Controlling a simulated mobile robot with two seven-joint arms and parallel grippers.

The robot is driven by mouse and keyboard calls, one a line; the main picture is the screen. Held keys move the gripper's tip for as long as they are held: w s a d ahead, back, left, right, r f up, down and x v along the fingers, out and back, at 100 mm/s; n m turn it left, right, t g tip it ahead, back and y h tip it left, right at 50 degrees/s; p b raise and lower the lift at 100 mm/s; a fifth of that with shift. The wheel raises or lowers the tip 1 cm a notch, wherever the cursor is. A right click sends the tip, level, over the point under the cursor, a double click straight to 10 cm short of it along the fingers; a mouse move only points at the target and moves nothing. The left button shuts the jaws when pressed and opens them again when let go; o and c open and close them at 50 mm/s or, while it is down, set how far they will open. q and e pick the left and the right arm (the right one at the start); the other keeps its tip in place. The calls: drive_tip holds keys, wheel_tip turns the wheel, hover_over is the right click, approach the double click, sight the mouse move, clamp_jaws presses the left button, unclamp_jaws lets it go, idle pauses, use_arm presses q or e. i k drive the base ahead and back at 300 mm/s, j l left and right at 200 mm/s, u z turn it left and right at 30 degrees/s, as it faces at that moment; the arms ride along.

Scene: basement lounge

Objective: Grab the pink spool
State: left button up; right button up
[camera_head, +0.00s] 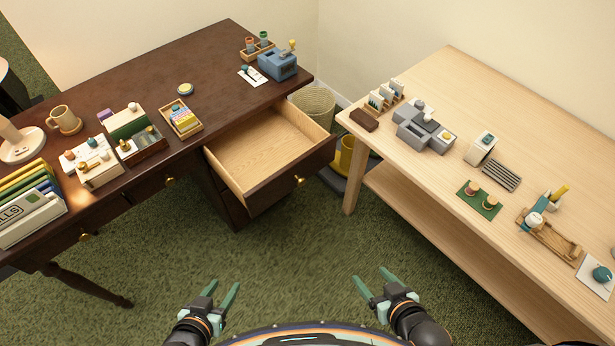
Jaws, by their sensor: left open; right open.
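I cannot pick out a clearly pink spool at this size. Two small round pieces with pale pinkish-tan tops, one at the back (472,187) and one at the front (490,201), stand on a green mat (481,208) on the light wooden table. Two small spool-like pieces, an orange-brown one (250,44) and a teal one (264,38), stand in a wooden holder at the back of the dark desk. My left gripper (224,285) and my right gripper (371,274) are open and empty over the carpet, far from all of these.
The dark desk (130,75) has an open, empty drawer (262,150) jutting out. The light table (520,110) on the right holds a grey device (425,132), a wooden tool (550,238) and several small items. A yellow container (344,155) stands between them. The carpet ahead is clear.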

sight(470, 191)
drive_tip(key=z, duration=1.5)
